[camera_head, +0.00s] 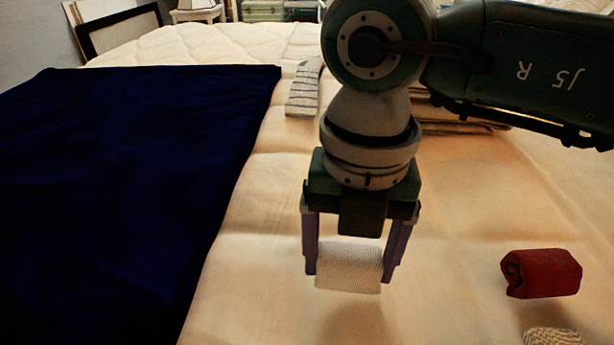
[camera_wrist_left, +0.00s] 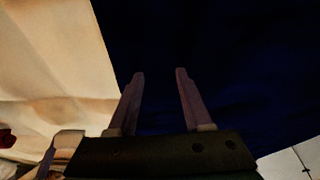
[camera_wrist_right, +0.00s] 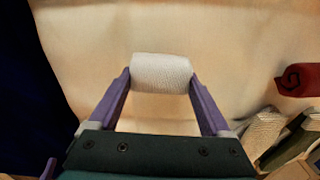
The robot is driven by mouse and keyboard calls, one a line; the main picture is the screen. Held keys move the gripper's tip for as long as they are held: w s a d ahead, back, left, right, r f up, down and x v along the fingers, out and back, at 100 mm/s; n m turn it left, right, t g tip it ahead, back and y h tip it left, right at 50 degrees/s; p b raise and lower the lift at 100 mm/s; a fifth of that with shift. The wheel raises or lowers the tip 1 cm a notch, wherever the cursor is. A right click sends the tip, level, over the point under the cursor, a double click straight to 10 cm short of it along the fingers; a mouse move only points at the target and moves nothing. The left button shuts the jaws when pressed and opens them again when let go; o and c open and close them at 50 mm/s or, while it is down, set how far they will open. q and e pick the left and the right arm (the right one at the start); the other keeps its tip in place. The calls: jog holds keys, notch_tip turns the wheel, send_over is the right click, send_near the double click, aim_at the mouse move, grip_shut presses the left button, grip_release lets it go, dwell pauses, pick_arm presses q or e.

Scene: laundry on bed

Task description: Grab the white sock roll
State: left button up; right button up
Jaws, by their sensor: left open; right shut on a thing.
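The white sock roll (camera_head: 349,268) is between the purple fingers of my right gripper (camera_head: 350,272) in the head view. The gripper is shut on it at its two ends. A shadow lies on the bed below the roll, so it appears held above the sheet. In the right wrist view the white sock roll (camera_wrist_right: 161,73) sits between the fingertips of my right gripper (camera_wrist_right: 160,80).
A dark blue cloth (camera_head: 120,190) covers the left of the bed (camera_head: 250,270). A red sock roll (camera_head: 541,273) lies at the right, with a patterned roll (camera_head: 552,337) in front of it. A striped sock (camera_head: 303,88) lies further back. Folded cloths (camera_head: 460,122) lie behind my right arm.

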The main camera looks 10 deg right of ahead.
jog(key=c, duration=0.6)
jog(key=shift+o, duration=0.2)
